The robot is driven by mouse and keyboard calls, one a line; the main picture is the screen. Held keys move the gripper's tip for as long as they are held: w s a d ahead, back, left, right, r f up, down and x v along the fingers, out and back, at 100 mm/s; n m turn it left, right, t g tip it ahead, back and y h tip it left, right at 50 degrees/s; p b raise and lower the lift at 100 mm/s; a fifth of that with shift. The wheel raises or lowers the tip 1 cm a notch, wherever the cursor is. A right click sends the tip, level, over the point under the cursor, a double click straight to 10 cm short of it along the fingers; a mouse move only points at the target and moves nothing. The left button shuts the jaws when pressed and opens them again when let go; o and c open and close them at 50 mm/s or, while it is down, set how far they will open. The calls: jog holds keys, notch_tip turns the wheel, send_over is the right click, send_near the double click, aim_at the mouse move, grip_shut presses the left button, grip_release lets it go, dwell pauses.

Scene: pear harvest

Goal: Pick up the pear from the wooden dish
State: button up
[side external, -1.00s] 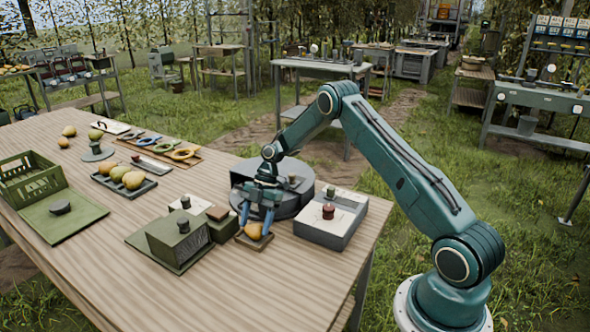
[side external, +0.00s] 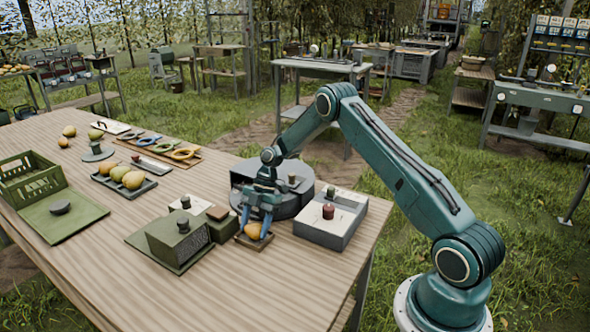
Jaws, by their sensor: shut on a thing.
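The pear (side external: 252,231) is yellow-orange and sits low at the wooden dish, near the table's front edge. The wooden dish (side external: 243,241) is a small, dark brown, square piece on the table. My gripper (side external: 257,226) points down over the dish, its blue fingers shut on the pear. The fingers cover part of the pear. I cannot tell whether the pear still touches the dish.
A grey box with a red knob (side external: 328,211) stands close on the right. A round grey unit (side external: 290,205) is behind the gripper. A green box (side external: 180,238) stands to the left. A tray of pears (side external: 148,187) and a green crate (side external: 28,179) are farther left.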

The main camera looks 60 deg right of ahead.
jog(key=shift+r, duration=0.1)
notch_tip(320, 180, up, 20)
dwell(0.8)
jog(key=shift+a, duration=0.1)
dwell(0.6)
